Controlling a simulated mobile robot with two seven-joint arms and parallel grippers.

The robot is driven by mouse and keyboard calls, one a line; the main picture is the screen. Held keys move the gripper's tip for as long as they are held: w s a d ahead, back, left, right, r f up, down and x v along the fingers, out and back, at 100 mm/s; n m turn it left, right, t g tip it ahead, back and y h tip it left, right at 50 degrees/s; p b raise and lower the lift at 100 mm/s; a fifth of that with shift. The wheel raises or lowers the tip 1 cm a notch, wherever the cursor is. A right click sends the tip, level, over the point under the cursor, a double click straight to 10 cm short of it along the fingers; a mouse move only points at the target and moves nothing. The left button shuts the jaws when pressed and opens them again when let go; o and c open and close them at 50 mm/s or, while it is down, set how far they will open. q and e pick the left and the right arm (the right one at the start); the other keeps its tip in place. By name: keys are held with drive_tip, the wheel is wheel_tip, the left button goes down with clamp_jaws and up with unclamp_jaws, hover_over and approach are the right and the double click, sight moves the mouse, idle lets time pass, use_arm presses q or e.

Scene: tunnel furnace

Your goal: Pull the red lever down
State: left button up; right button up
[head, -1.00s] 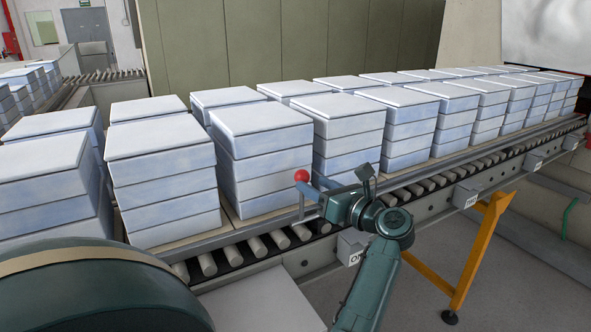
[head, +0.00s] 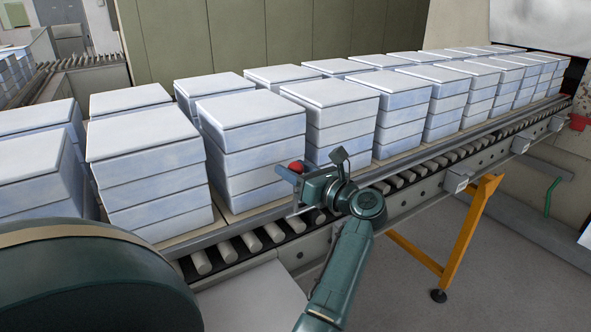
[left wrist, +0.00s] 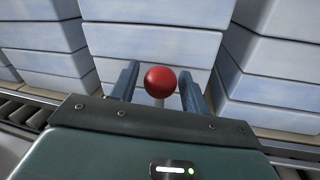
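The red lever's round knob (head: 297,165) shows at the near side of the roller conveyor, in front of the stacked blocks. In the left wrist view the red knob (left wrist: 160,79) sits between the two fingers on a pale stem. My left gripper (head: 292,173) reaches the lever from the right in the head view and partly covers the knob. In the left wrist view its fingers (left wrist: 160,88) stand apart on either side of the knob, with a visible gap at the left finger. Most of the stem is hidden. My right gripper is not in view.
Stacks of pale blue-white blocks (head: 250,150) stand in rows on the conveyor, close behind the lever. Conveyor rollers (head: 250,242) run below the gripper. A yellow support leg (head: 468,235) stands at the right. The grey floor (head: 400,290) in front looks clear.

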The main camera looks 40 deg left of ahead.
use_arm(q)
clamp_jaws()
idle(0.4)
